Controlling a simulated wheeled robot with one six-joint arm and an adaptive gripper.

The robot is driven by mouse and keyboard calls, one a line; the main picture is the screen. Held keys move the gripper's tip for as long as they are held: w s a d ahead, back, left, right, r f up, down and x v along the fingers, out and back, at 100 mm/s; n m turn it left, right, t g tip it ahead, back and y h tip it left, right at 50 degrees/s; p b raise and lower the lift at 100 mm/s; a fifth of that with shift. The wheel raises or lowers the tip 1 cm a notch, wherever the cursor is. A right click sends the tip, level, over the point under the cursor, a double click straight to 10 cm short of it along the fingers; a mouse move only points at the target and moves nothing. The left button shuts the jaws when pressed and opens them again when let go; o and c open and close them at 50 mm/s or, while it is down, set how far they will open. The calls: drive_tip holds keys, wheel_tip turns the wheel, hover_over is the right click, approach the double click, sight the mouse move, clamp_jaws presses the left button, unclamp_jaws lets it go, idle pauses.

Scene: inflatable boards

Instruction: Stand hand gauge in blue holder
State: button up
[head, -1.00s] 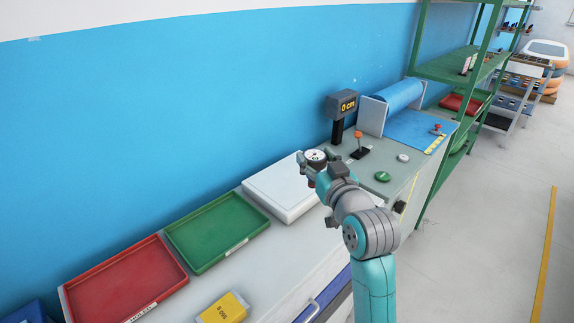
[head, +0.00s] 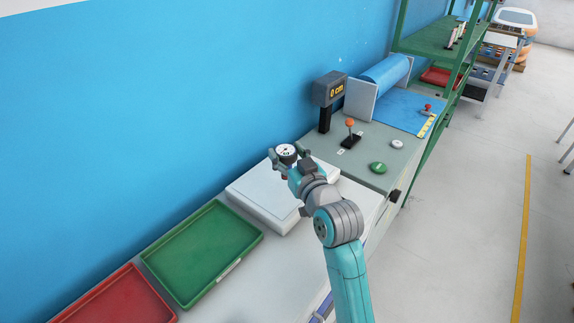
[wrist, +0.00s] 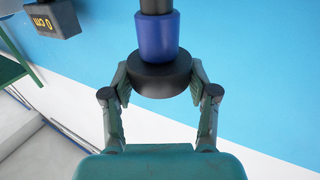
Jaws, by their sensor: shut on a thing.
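The hand gauge (head: 287,151) has a round white dial with a dark rim and is held up in my gripper (head: 288,160). In the wrist view the gauge (wrist: 158,38) shows a blue band and a wide black disc, with my gripper's fingers (wrist: 160,88) closed on either side of the disc. In the head view the gauge is above the far end of a white flat-topped box (head: 260,190). I cannot make out a blue holder in these frames.
A grey box with a "0 cm" display (head: 330,90), an orange-knobbed lever (head: 350,132) and a green button (head: 378,168) are on the bench. A green tray (head: 203,250) and a red tray (head: 115,300) lie at the left. A blue roll (head: 386,74) is at the back.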

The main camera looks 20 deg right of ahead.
sight(289, 166)
drive_tip(key=shift+f, duration=1.8)
drive_tip(key=shift+f, duration=0.1)
drive_tip(key=o, duration=1.4)
drive_tip(key=shift+c, duration=0.2)
